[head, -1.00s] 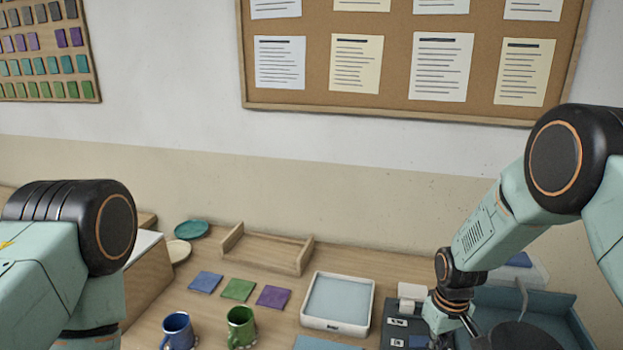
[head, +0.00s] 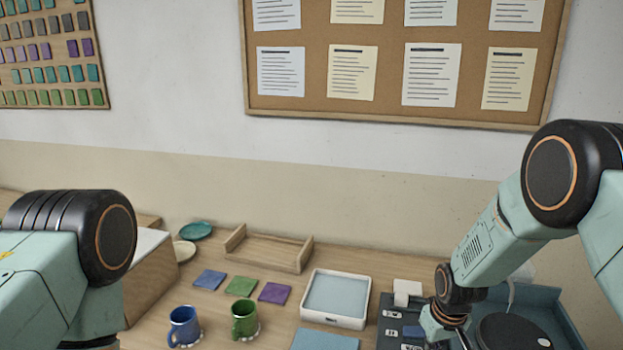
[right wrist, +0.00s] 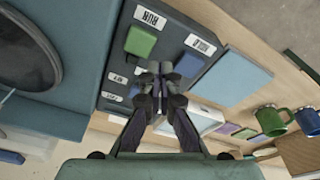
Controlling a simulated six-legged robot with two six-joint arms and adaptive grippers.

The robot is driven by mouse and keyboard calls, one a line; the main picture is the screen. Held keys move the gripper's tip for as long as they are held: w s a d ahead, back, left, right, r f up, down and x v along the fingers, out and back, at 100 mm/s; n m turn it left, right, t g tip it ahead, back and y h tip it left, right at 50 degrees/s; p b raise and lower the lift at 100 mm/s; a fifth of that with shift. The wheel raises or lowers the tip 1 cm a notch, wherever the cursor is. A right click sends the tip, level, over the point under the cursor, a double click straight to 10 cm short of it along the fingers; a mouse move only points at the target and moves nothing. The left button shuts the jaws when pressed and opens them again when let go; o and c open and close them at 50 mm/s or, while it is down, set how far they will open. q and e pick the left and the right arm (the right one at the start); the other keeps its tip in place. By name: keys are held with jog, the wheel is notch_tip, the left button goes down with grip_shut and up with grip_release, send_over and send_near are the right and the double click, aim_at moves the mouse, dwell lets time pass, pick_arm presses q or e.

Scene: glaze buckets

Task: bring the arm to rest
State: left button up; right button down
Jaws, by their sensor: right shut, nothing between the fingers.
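My right gripper (right wrist: 160,78) is shut and empty in the right wrist view, its fingertips together over the dark grey control panel (right wrist: 172,42). A green button (right wrist: 140,41) and a blue button (right wrist: 188,66) on the panel lie just beyond the fingertips; I cannot tell how far above the panel they are. In the head view my right arm reaches down at the right, and its fingertips are not clearly seen. The panel (head: 387,333) shows partly beside it. My left arm is at the left edge; its gripper is out of view.
A teal tray (head: 562,318) with a dark round disc (head: 514,332) lies right of the panel. A white tray (head: 335,322), blue mug (head: 184,326), green mug (head: 244,319), coloured tiles (head: 241,285) and a wooden tray (head: 268,254) stand left of it.

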jog(key=s+a+f+m+g+b, duration=0.1)
jog(key=s+f+b, duration=1)
jog(key=s, duration=0.7)
jog(key=s+a+f+m+b, duration=0.1)
jog(key=s+a+f+b, duration=0.1)
jog(key=s+f+b, duration=0.9)
jog(key=s+f, duration=0.7)
jog(key=shift+f+m+g, duration=0.15)
jog(key=shift+m+g, duration=0.15)
jog(key=shift+g, duration=0.1)
